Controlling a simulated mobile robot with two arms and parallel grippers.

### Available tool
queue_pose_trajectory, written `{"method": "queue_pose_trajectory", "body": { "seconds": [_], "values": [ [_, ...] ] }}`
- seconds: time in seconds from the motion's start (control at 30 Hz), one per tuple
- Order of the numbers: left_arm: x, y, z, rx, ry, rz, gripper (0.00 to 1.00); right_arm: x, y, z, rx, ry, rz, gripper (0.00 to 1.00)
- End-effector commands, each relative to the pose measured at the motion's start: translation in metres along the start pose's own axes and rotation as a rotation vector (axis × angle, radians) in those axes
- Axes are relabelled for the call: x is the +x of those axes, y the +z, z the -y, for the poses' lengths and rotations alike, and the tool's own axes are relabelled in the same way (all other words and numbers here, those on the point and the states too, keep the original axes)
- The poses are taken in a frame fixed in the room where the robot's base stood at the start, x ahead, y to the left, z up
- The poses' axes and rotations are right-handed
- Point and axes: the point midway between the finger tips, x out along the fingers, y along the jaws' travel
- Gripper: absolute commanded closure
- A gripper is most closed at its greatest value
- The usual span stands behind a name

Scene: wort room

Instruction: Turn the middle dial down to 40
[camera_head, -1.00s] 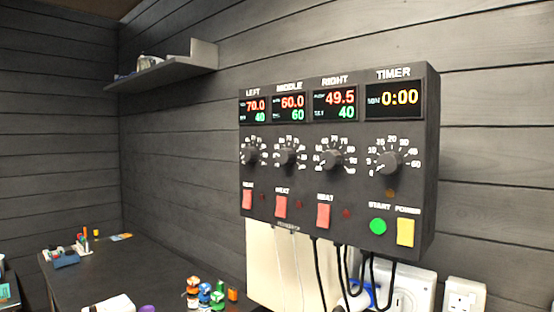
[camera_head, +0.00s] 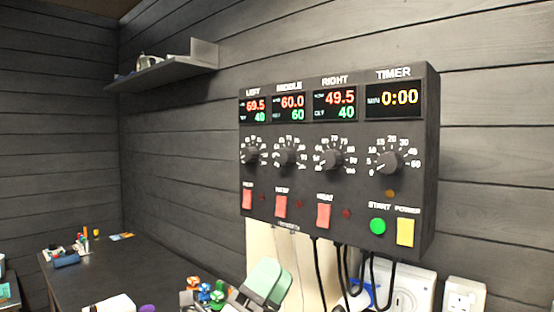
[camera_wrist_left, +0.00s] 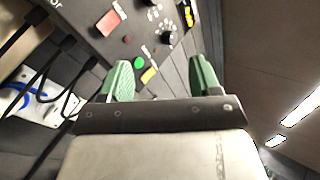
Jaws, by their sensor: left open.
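The control box (camera_head: 350,190) hangs on the wall. Its middle dial (camera_head: 289,156) is a dark knob with a white scale around it. The middle display (camera_head: 289,107) reads 60.0 in red above 60 in green. The left display shows 69.5 over 40, and the right one 49.5 over 40. My left gripper (camera_head: 264,284), with green finger pads, is below the box, apart from it. In the left wrist view my left gripper (camera_wrist_left: 160,80) is open and empty, with the tilted box beyond it. My right gripper is not in view.
Red heat switches (camera_head: 281,206), a green start button (camera_head: 378,226) and a yellow power switch (camera_head: 405,232) sit below the dials. Black cables (camera_head: 318,270) hang under the box. A dark counter (camera_head: 125,270) holds small coloured items. A shelf (camera_head: 165,68) is at upper left.

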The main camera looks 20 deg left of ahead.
Motion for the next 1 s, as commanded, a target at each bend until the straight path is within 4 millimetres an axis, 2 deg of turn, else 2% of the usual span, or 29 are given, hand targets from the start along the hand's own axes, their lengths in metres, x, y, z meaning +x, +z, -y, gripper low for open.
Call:
{"method": "queue_pose_trajectory", "body": {
  "seconds": [0.03,0.1,0.23,0.33,0.43,0.5,0.6,0.7,0.83,1.0],
  "values": [
    [0.018,-0.005,0.014,0.128,-0.058,-0.096,0.37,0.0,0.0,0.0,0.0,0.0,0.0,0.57],
    [0.036,-0.015,0.026,0.315,-0.115,-0.233,0.37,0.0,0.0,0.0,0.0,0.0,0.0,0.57],
    [0.064,-0.023,0.035,0.676,-0.16,-0.461,0.37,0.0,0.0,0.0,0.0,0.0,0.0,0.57],
    [0.083,-0.015,0.033,0.96,-0.134,-0.611,0.37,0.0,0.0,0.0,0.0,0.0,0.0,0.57],
    [0.102,0.009,0.03,1.238,-0.051,-0.731,0.37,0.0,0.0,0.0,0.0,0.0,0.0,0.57],
    [0.113,0.034,0.03,1.413,0.04,-0.794,0.37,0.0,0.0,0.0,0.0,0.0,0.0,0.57],
    [0.124,0.073,0.035,1.61,0.191,-0.85,0.37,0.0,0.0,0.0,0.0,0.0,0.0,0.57],
    [0.13,0.107,0.043,1.737,0.329,-0.876,0.37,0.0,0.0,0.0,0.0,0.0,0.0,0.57],
    [0.132,0.132,0.051,1.815,0.442,-0.888,0.37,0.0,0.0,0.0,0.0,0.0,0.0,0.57],
    [0.14,0.138,0.046,1.827,0.472,-0.893,0.37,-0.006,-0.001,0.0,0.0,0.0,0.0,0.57]
  ]
}}
